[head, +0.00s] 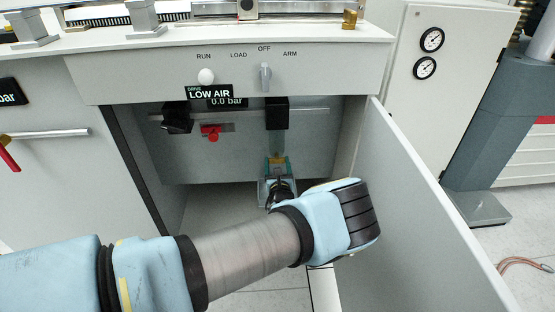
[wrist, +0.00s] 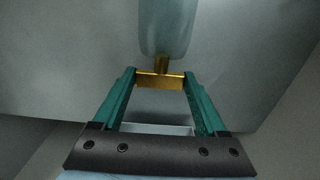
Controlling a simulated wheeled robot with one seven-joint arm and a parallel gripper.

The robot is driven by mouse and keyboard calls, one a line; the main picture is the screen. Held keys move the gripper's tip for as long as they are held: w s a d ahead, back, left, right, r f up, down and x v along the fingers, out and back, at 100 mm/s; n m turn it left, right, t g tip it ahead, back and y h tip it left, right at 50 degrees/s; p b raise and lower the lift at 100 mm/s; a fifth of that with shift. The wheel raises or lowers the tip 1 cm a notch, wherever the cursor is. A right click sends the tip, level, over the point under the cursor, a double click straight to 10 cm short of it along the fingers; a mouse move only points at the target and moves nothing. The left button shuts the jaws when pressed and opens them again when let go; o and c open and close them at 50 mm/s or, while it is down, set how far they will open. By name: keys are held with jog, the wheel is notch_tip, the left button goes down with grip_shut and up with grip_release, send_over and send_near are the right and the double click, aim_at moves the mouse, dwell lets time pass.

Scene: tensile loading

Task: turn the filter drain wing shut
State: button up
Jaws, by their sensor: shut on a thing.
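The brass filter drain wing (wrist: 160,80) sits on a short brass stem under the grey filter bowl (wrist: 168,28) in the wrist view. My gripper (wrist: 160,84) has its two teal fingers at the two ends of the wing, shut on it. In the head view my gripper (head: 278,168) reaches into the open cabinet, below the filter (head: 276,140) and its black head. The wing shows there only as a small yellow patch between the fingers. My forearm and wrist cover the area below it.
The cabinet door (head: 425,215) stands open to the right, close to my wrist. A red valve handle (head: 212,132) and a black fitting (head: 177,118) are left of the filter. The control panel (head: 235,72) overhangs the opening. A pale tray or box edge shows behind the fingers.

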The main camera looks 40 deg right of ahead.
jog(key=o, duration=1.3)
jog(key=shift+s, duration=0.1)
jog(key=v, duration=1)
jog(key=shift+s+a+p, duration=0.25)
jog(key=shift+p, duration=0.05)
